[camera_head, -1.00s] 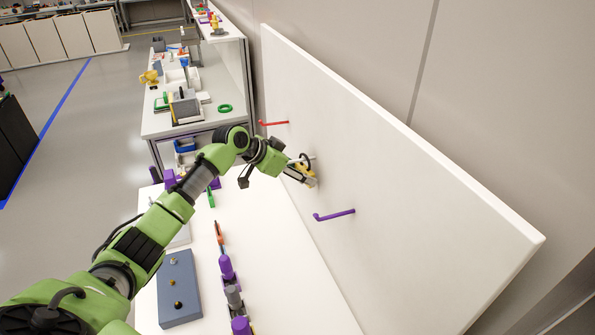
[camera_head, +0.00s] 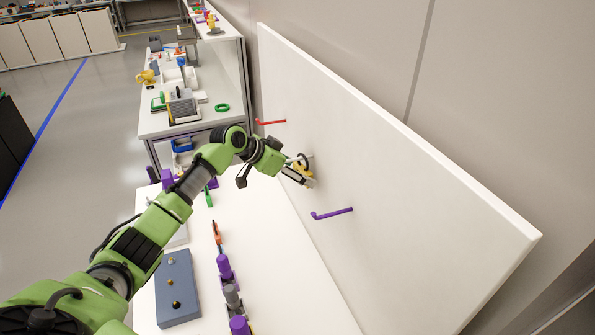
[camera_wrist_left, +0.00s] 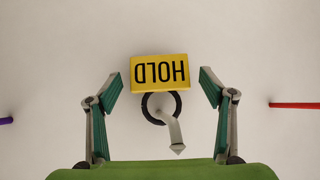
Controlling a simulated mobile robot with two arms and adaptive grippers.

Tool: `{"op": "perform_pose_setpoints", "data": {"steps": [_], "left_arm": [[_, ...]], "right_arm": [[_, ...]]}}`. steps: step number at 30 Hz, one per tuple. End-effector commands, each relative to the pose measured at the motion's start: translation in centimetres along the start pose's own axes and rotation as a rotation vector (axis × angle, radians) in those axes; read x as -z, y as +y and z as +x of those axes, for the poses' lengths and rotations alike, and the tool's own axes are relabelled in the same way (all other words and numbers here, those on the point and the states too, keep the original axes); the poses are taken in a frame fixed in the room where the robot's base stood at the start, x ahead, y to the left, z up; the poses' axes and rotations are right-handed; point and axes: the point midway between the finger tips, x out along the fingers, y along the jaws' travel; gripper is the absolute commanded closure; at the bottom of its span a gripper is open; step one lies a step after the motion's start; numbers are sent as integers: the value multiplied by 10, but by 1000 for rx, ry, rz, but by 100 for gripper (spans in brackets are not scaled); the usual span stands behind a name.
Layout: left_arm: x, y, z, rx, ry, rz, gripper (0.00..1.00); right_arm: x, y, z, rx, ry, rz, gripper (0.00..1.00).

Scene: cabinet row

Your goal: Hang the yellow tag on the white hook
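The yellow tag (camera_wrist_left: 159,71) reads HOLD, upside down in the left wrist view, and has a black ring (camera_wrist_left: 147,106) at its lower edge there. The white hook (camera_wrist_left: 174,130) passes through or across the ring, and the tag lies near the white panel. My left gripper (camera_wrist_left: 159,88) is open around the tag, with a visible gap between each finger and the tag's sides. In the head view the tag (camera_head: 304,171) is partly hidden by the left gripper (camera_head: 298,174). My right gripper is not in view.
A red hook (camera_head: 271,122) and a purple hook (camera_head: 332,214) stick out of the white panel (camera_head: 420,220) on either side. Below is a white table with a blue-grey box (camera_head: 177,290) and several purple and grey items.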

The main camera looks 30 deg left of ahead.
Motion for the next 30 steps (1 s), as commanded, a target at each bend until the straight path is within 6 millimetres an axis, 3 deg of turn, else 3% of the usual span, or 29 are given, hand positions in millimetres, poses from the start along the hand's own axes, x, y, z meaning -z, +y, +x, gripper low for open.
{"op": "perform_pose_setpoints", "data": {"steps": [8, 21, 30], "left_arm": [[-1, -1, -11, 2, 0, 1, 26], [-1, -1, -97, 2, -2, 1, 26], [0, 0, -120, 0, -1, 0, 26]], "right_arm": [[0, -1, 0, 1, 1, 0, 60], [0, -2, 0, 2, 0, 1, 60], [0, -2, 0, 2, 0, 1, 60]]}}
